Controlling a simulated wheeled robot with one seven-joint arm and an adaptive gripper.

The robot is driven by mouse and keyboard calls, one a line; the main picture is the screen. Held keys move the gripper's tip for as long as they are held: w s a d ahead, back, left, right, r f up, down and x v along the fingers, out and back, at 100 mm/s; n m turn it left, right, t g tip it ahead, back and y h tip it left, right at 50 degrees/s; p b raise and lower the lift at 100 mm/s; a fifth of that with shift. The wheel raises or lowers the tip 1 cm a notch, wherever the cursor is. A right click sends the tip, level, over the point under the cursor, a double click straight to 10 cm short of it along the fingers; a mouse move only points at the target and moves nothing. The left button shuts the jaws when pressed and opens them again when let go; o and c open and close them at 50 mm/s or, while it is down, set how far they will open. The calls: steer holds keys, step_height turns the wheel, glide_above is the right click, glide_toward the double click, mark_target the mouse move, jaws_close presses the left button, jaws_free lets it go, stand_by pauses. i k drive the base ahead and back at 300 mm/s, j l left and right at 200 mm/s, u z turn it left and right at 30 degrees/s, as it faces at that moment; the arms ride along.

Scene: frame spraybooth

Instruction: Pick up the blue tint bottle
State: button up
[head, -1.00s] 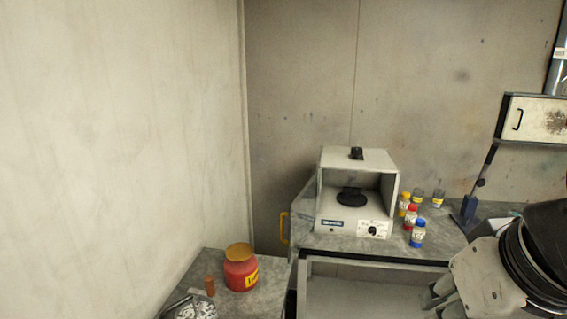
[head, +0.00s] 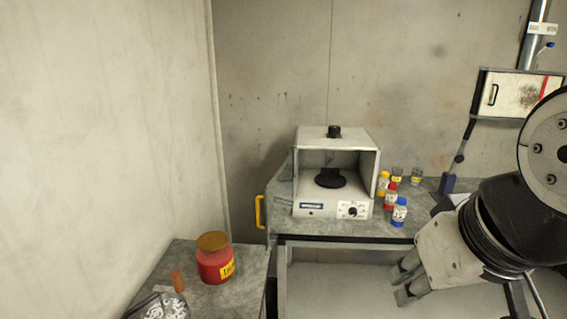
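The blue tint bottle (head: 399,213) stands upright near the front edge of the grey counter (head: 284,216), with a blue cap and a pale label. A red-capped bottle (head: 390,195) and a yellow-capped bottle (head: 383,181) stand just behind it. My gripper (head: 401,284) is in front of and below the blue bottle in the picture, over the pale basin area. It points left and is apart from the bottle. Its two fingers show a small gap and hold nothing that I can see.
A white open-fronted box machine (head: 331,211) stands left of the bottles. Two small jars (head: 415,177) are behind them. A red jar (head: 214,262) stands on a lower side table (head: 228,298) at left.

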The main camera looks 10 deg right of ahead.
mark_target(399, 208)
steer(key=l+z, duration=0.1)
steer(key=l, duration=0.25)
steer(key=i+l+z, duration=0.15)
steer(key=l, duration=0.15)
steer(key=i+l+z, duration=0.1)
steer(key=l, duration=0.25)
steer(key=i+l, duration=0.5)
steer(key=i, duration=0.15)
steer(key=i+l+u, duration=0.1)
steer(key=i+l, duration=0.45)
steer(key=i, duration=0.1)
